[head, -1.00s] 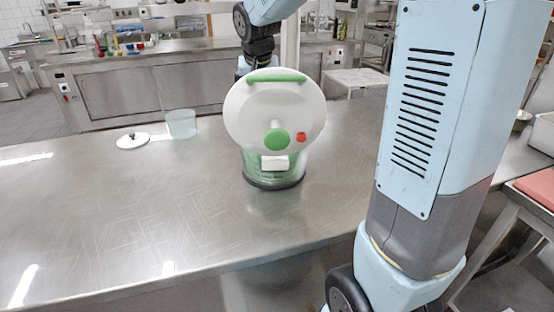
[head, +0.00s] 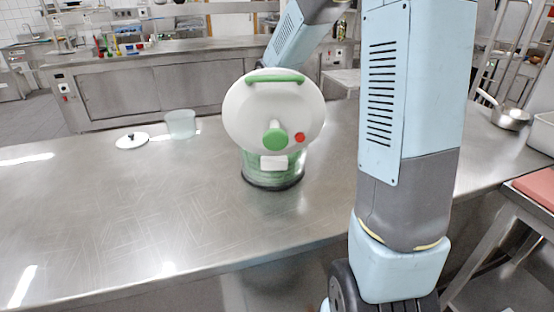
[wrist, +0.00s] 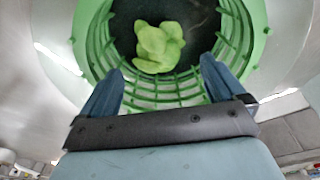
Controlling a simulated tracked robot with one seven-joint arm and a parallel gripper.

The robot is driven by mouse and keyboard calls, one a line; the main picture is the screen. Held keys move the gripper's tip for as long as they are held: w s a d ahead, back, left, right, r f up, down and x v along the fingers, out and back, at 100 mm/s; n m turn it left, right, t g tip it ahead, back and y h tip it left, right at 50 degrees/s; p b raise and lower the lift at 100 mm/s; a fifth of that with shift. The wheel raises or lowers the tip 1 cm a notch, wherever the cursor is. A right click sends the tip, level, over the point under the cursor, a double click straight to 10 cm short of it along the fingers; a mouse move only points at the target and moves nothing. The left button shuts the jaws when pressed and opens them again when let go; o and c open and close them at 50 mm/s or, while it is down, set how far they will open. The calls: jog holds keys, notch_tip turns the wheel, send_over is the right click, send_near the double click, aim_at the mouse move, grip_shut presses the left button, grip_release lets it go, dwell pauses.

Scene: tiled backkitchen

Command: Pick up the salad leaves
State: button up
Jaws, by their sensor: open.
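The salad leaves (wrist: 158,46) are a bright yellow-green clump. In the wrist view they lie at the bottom of a green slatted basket (wrist: 88,40), near its middle. The basket sits inside the salad spinner, whose white lid (head: 245,108) with green handle and red button stands tilted up in the head view and hides the inside. My gripper (wrist: 160,84) is open and empty, with its two blue fingers apart at the near side of the basket opening. The leaves show beyond and between the fingertips, apart from them. The gripper is not visible in the head view.
The spinner stands on a steel table (head: 120,210). A clear container (head: 181,124) and a white lid with a black knob (head: 132,141) lie at the back left. A metal pan (head: 509,116) is at the right. The table's left and front are clear.

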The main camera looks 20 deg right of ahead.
jog(key=shift+w+d+f, duration=0.1)
jog(key=shift+w+f, duration=0.1)
jog(key=shift+f, duration=0.85)
jog(key=shift+w+d+f, duration=0.1)
jog(key=shift+w+f, duration=0.05)
jog(key=shift+f, duration=0.85)
jog(key=shift+w+d+f, duration=0.1)
jog(key=shift+w+f, duration=0.1)
jog(key=shift+f, duration=0.85)
jog(key=c, duration=1.1)
jog(key=shift+o, duration=0.2)
notch_tip(320, 180, up, 10)
jog(key=shift+r, duration=0.1)
jog(key=shift+r, duration=1.95)
jog(key=shift+r, duration=0.1)
